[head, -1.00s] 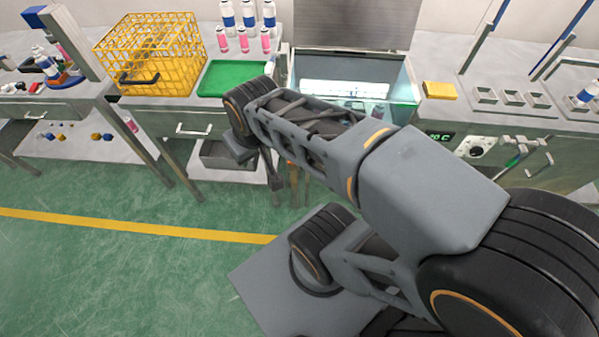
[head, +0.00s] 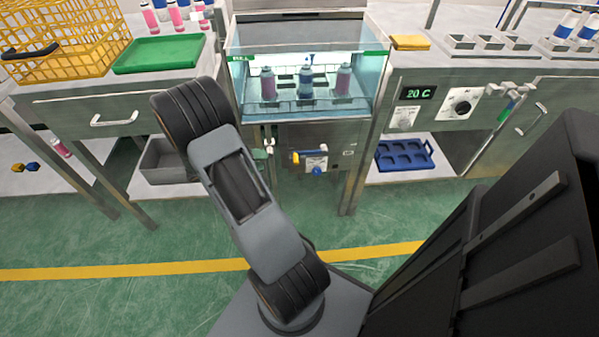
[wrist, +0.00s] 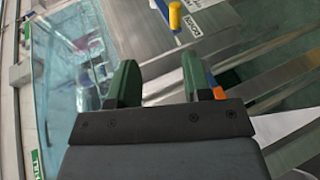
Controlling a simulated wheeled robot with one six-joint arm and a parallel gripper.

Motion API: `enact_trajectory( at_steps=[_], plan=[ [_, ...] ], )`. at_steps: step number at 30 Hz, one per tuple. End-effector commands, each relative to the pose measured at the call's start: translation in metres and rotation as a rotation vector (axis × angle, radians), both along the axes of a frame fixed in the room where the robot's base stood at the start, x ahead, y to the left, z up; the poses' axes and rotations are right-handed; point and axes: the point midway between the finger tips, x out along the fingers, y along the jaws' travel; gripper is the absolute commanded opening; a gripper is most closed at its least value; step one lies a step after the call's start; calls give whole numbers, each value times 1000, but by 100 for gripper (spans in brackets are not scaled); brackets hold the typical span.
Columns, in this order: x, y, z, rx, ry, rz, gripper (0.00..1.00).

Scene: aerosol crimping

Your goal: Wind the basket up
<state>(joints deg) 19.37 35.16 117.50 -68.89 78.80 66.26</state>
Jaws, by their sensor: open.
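A wire basket (head: 330,102) sits inside the lit glass-fronted water bath (head: 240,95), with three cans standing in it. Below the bath, on its front panel, is a yellow handle (head: 296,157) with a blue knob (head: 317,171) near it. In the wrist view a yellow cylinder (wrist: 175,15), likely that handle, is at the top, beyond the fingertips. My gripper (wrist: 162,82) has two green fingers, spread apart with nothing between them. The yellow piece is apart from the fingers. In the head view my arm hides much of the area left of the panel.
A yellow wire crate (head: 75,45) and a green tray (head: 163,53) stand on the left bench. A control panel reading 20 C (head: 420,93) and a dial (head: 460,106) are right of the bath. A blue tray (head: 405,156) lies on a low shelf. Open floor lies in front.

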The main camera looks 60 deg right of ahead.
Motion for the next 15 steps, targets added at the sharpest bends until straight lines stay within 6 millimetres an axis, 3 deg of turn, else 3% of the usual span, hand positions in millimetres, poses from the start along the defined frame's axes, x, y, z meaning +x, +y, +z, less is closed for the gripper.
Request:
enact_trajectory(
  at_steps=[1,4,15],
  plan=[
    [0,-7,-22,-29,10,3,45],
    [1,-16,-36,-77,16,12,45],
    [-23,-61,-56,-109,19,16,45]
  ],
)
